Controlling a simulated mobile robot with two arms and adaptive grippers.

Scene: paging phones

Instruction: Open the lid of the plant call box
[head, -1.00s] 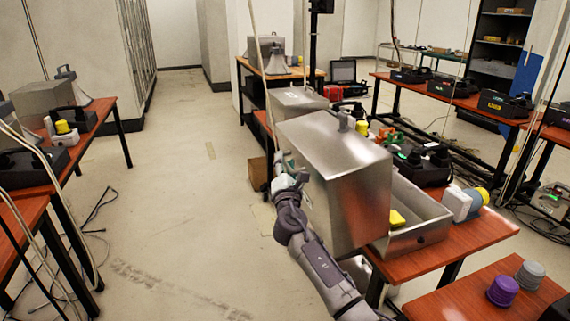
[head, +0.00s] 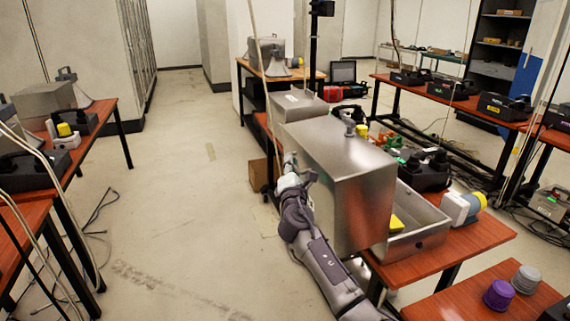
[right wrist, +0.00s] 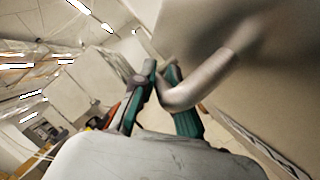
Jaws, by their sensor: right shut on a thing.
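The plant call box is a brushed-metal box whose large lid (head: 350,205) stands raised and tilted over its shallow open base (head: 424,240). A yellow thing (head: 396,224) shows partly inside the base, beside the lid's edge. My right gripper (head: 289,165) is at the lid's left side, its tips partly hidden. In the right wrist view, my right gripper (right wrist: 161,72) has its teal-edged fingers shut around a curved metal bar handle (right wrist: 205,80) on the lid (right wrist: 195,25). My left gripper is not in view.
The box stands on a red-brown table (head: 475,240). A grey-and-yellow device (head: 462,207) and black phones (head: 425,170) sit close to its right. Another metal box (head: 299,104) is behind. Purple (head: 498,294) and grey (head: 527,279) knobs are at front right.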

